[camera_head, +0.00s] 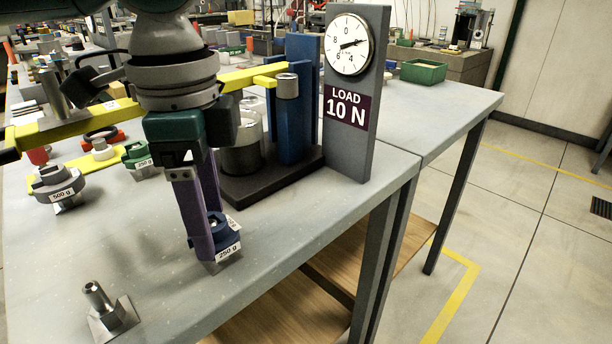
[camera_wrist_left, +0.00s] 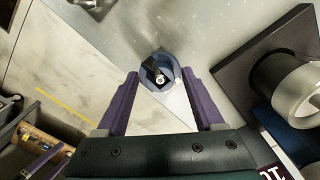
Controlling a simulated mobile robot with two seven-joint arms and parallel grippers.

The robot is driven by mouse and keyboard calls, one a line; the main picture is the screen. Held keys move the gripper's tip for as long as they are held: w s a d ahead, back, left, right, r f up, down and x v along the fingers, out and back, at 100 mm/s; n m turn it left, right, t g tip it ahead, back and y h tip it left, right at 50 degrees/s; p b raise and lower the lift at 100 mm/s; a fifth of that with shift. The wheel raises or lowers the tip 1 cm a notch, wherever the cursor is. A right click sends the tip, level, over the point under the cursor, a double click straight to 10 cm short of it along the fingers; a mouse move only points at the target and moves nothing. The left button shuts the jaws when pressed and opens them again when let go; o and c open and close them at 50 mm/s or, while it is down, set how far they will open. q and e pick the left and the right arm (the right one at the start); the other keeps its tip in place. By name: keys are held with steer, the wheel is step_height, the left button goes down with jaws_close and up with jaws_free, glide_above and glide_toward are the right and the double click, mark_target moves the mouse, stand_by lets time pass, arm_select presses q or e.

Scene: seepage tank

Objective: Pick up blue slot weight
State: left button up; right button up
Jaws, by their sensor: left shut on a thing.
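The blue slot weight (camera_head: 226,236) with a 250 g label is near the front edge of the grey table. My left gripper (camera_head: 206,240), with purple fingers, points down and is shut on it. In the left wrist view the blue slot weight (camera_wrist_left: 148,76) lies between the purple fingertips of my left gripper (camera_wrist_left: 160,74), around a metal peg. The fingers hide part of the weight in the head view. I cannot tell whether it is off its base. My right gripper is not in view.
A grey post with a dial and a "LOAD 10 N" sign (camera_head: 349,108) stands to the right. Behind the gripper are a yellow beam (camera_head: 65,127) and a metal cylinder (camera_head: 241,158). A 500 g weight (camera_head: 57,187) and an empty peg (camera_head: 105,310) are left.

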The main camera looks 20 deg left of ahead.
arm_select(q)
jaws_close()
